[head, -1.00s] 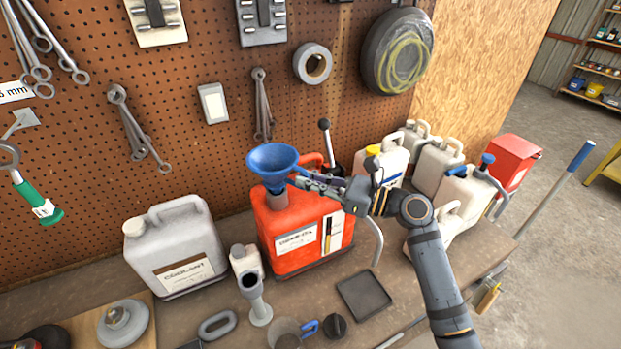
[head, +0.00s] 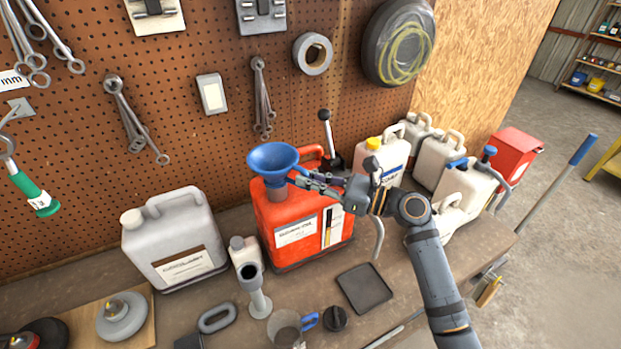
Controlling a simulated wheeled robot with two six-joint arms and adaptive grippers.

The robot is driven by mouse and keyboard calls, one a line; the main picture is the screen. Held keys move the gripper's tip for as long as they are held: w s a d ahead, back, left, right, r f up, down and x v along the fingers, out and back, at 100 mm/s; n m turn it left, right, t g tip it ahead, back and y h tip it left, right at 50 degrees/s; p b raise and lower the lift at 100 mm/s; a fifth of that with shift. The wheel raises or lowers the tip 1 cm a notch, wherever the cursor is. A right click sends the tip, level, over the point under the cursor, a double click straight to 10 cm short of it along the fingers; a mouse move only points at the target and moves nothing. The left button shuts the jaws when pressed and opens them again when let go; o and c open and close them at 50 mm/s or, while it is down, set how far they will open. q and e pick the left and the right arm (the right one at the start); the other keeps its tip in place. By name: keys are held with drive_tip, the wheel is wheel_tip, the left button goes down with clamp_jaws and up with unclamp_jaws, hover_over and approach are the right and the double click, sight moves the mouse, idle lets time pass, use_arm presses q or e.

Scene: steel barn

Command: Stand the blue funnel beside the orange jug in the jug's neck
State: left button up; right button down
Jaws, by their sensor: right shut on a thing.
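The orange jug (head: 292,232) stands upright on the workbench, its label facing me. The blue funnel (head: 271,158) is upright over the jug's neck (head: 276,190), wide mouth up. Its lower end meets the neck; how deep the spout sits inside is hidden. My right gripper (head: 300,178) reaches in from the right, shut on the funnel's side just below the rim. My left gripper is not in view.
A grey coolant jug (head: 175,245) stands left of the orange jug, with a small grey-white container (head: 246,255) between them. A black tray (head: 364,290) lies in front. Several pale jugs (head: 385,160) stand behind my right arm. A pegboard (head: 180,80) backs the bench.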

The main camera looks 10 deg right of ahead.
drive_tip(key=c, duration=1.3)
unclamp_jaws()
drive_tip(key=shift+c, duration=0.2)
drive_tip(key=v, duration=1.2)
drive_tip(key=shift+r, duration=0.2)
wheel_tip(320, 180, up, 5)
drive_tip(key=p, duration=0.6)
drive_tip(key=shift+f, duration=0.1)
